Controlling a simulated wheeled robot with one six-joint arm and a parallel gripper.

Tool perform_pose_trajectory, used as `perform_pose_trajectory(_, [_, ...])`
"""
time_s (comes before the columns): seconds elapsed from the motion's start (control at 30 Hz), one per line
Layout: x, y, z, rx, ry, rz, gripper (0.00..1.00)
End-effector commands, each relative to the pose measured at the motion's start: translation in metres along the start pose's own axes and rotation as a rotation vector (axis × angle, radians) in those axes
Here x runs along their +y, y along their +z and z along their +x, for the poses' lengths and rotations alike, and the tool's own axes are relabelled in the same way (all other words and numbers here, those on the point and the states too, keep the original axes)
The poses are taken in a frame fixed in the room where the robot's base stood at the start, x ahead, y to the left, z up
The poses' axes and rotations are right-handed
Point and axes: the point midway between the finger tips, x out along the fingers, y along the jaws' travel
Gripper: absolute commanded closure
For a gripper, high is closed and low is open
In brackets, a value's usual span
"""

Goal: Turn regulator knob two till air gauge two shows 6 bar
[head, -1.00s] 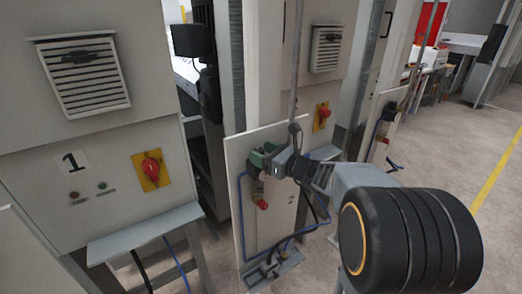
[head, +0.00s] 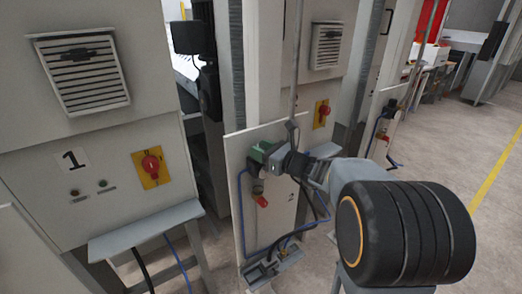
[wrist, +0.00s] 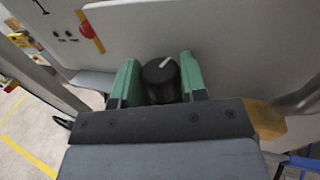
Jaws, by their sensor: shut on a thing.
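Regulator knob two (wrist: 158,76) is a black round knob with a white mark on its top, seen in the wrist view. My gripper (wrist: 159,68) has its two green fingers on either side of the knob, shut on it. In the head view, my gripper (head: 262,152) is at the upper part of the white panel marked 2 (head: 278,225) and hides the knob there. A grey fitting with a red end (head: 262,202) hangs just below. I cannot make out air gauge two or its reading in either view.
Blue hose (head: 243,215) runs down the panel to a grey tray (head: 272,266) at its foot. A cabinet marked 1 (head: 110,210) with a red switch (head: 151,166) stands at left. Open floor (head: 440,130) lies to the right.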

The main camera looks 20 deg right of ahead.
Motion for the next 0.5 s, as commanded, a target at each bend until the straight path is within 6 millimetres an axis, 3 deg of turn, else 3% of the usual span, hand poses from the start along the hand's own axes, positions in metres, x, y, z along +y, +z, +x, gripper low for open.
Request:
perform_pose_trajectory(0.27, [0.0013,-0.0021,0.0011,-0.002,-0.047,-0.006,0.84])
perform_pose_trajectory(0.5, [0.0042,-0.0064,0.0016,-0.006,-0.203,-0.011,0.84])
